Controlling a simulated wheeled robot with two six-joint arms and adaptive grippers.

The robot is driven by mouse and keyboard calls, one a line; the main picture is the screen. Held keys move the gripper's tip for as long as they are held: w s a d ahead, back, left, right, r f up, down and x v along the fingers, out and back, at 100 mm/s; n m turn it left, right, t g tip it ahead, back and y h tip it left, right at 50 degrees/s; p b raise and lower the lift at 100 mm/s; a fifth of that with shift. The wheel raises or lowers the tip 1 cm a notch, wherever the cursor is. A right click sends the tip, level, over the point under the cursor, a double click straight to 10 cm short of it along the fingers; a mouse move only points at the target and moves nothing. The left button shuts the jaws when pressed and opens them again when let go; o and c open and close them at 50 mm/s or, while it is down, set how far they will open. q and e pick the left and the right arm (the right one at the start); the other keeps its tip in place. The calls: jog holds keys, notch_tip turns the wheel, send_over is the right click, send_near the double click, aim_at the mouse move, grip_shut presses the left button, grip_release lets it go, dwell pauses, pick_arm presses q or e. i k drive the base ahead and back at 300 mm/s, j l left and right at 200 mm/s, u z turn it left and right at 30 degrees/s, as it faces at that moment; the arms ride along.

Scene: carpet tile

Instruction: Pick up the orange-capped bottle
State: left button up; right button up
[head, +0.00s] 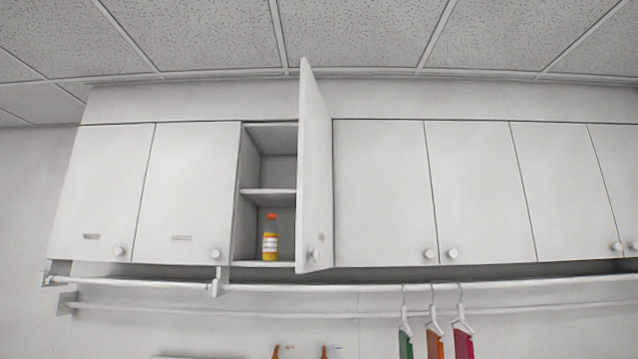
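The orange-capped bottle (270,241) stands upright on the bottom shelf of an open wall cabinet, left of the picture's middle. It has an orange cap, yellow-orange contents and a white label. The cabinet door (315,175) stands open, swung outward to the right of the bottle. Neither of my grippers shows in the head view.
Closed white cabinets with round knobs line both sides of the open one. A rail (520,286) runs below them, with a green, an orange and a pink item (464,343) on hangers at right. Two orange-brown bottle tops (324,352) show at the bottom edge.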

aim_at(270, 234)
jog(key=i+j, duration=0.1)
jog(key=j, duration=0.35)
jog(key=i+j, duration=0.1)
jog(key=j, duration=0.35)
jog(key=i+j, duration=0.1)
jog(key=j, duration=0.4)
jog(key=i+j+u, duration=0.1)
jog(key=j, duration=0.35)
jog(key=i+j, duration=0.1)
jog(key=j, duration=0.35)
jog(key=i+j, duration=0.1)
jog(key=j, duration=0.35)
